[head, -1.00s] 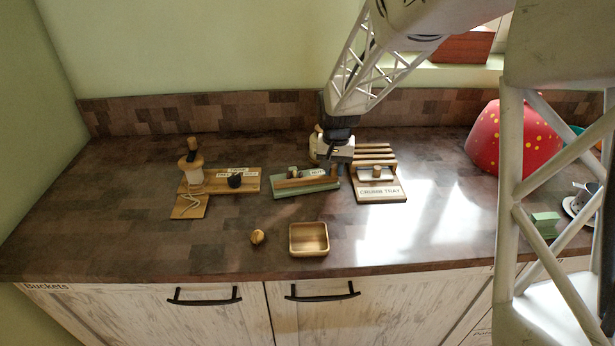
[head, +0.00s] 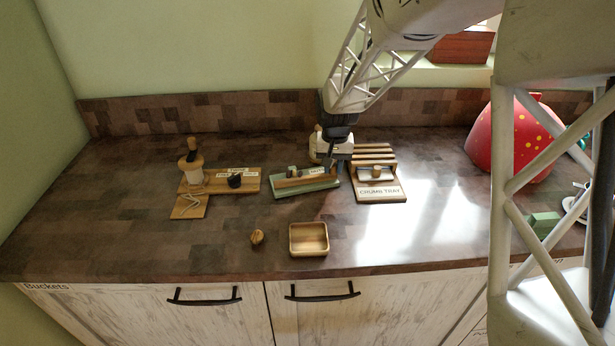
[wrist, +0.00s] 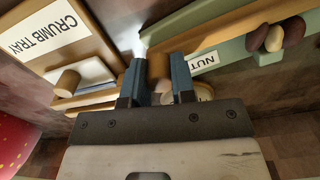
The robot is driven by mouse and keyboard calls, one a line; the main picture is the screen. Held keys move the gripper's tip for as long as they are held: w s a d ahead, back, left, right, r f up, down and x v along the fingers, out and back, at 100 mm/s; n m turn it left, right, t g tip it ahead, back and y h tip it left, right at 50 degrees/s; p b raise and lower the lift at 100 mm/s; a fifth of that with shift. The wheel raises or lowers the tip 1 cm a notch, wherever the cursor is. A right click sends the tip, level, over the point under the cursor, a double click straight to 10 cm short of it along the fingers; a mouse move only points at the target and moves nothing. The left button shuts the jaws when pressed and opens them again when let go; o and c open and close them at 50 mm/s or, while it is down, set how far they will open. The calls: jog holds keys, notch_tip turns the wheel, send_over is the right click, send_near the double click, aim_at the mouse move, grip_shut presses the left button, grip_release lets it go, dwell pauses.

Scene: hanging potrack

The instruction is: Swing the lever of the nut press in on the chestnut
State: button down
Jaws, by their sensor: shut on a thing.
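The nut press has a long green base (head: 290,193) with a NUT label, seen in the head view left of the crumb tray; its base also shows in the wrist view (wrist: 214,56). Its wooden lever (head: 303,181) runs along the base. My gripper (wrist: 158,82) is shut on the upright wooden knob (wrist: 159,68) at the lever's end, one finger on each side. Dark brown rounded pieces (wrist: 291,31) with a tan one between them lie beside the far part of the lever; I cannot tell which is the chestnut.
The crumb tray (head: 380,194), with a knob and slats, stands close to the right of the press. A wooden board with a grinder-like device (head: 192,170) is to the left. A square wooden bowl (head: 309,240) and a nut (head: 257,237) lie in front. The front counter is otherwise mostly clear.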

jog(key=shift+w+a+n, duration=0.2)
jog(key=shift+w+n, duration=0.3)
jog(key=shift+w, duration=0.2)
dwell(0.5)
jog(key=c, duration=0.9)
grip_release()
jog(key=shift+c, duration=0.2)
jog(key=shift+r, duration=0.1)
notch_tip(320, 180, up, 8)
jog(key=shift+f, duration=0.2)
